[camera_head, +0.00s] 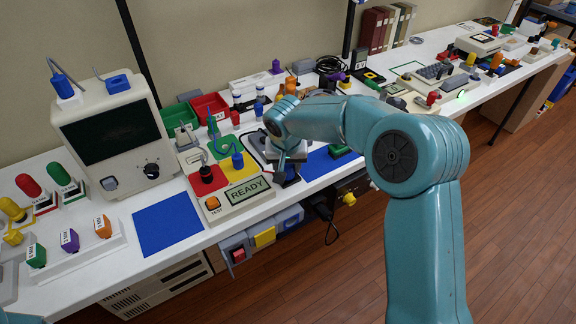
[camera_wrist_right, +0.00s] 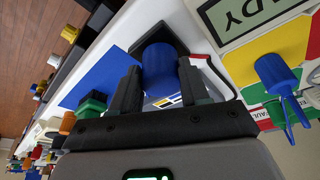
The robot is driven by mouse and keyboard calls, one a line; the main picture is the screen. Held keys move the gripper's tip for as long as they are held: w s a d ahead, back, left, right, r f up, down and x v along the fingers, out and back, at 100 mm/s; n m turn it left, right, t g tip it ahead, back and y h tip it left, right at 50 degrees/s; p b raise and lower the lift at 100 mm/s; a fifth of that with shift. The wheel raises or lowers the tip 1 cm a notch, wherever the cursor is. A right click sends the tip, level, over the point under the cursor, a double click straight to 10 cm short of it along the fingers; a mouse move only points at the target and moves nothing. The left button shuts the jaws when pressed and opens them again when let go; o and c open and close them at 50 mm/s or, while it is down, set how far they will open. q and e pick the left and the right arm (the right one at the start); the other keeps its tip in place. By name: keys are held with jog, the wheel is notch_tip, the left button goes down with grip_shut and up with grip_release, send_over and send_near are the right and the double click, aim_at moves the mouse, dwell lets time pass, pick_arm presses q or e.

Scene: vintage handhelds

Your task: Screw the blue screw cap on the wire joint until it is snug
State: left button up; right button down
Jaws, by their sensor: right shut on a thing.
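My right gripper (camera_head: 284,168) reaches over the bench just right of the tester board. In the right wrist view its two dark fingers (camera_wrist_right: 160,72) are shut on a wide blue screw cap (camera_wrist_right: 162,64), one on each side. Any wire joint at the held cap is hidden. Another blue cap (camera_head: 237,160) with blue wires is on the tester board. My left gripper is out of view.
The tester board (camera_head: 249,203) has coloured squares and a READY display (camera_head: 248,188). Blue mats (camera_head: 167,229) lie on the white bench. A cream monitor (camera_head: 110,135) stands left, red and green bins (camera_head: 209,104) behind. Several coloured plugs are at the far left.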

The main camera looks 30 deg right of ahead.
aim_at(286, 165)
jog(key=shift+a+f+m+b, duration=0.1)
jog(key=shift+f+m+b, duration=0.35)
jog(key=shift+m, duration=0.25)
jog(key=shift+r+m+g+h, duration=0.3)
jog(key=shift+m+h, duration=0.1)
jog(key=shift+m, duration=0.2)
jog(key=c, duration=0.5)
grip_release()
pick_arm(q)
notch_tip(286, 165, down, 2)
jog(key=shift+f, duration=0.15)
pick_arm(e)
jog(key=shift+c, duration=0.4)
jog(key=shift+r, duration=0.15)
jog(key=shift+r+p, duration=2.1)
jog(key=shift+r, duration=0.85)
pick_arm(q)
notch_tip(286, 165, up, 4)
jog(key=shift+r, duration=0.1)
